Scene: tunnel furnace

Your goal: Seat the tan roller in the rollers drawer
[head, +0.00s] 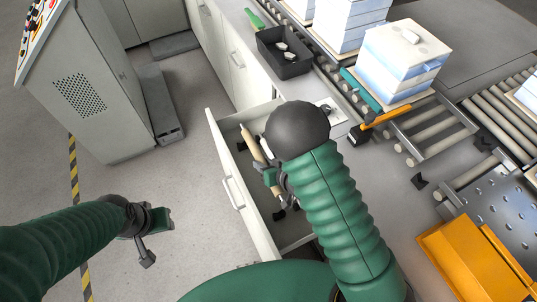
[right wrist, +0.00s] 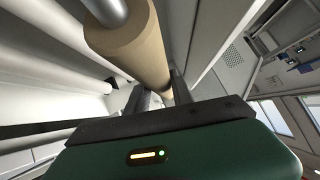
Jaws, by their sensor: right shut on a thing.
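The tan roller (head: 253,146) is in my right gripper (head: 272,180), over the open drawer (head: 256,226) below the counter. In the right wrist view the tan roller (right wrist: 133,45) runs between my two dark fingers (right wrist: 155,98), with its grey metal shaft end towards the camera. It is tilted in that view. Pale rollers (right wrist: 52,72) lie beside it inside the drawer. I cannot tell whether the tan roller touches the drawer's supports; my right arm hides much of the drawer. My left gripper (head: 152,240) hangs over the floor at left, away from the drawer, its fingers unclear.
A black tray (head: 285,56) and a green-handled tool (head: 254,18) are on the counter. White-and-blue blocks (head: 402,58) stand by the roller conveyor (head: 430,132). An orange box (head: 470,262) is at lower right. A grey control cabinet (head: 95,85) stands at left, with clear floor before it.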

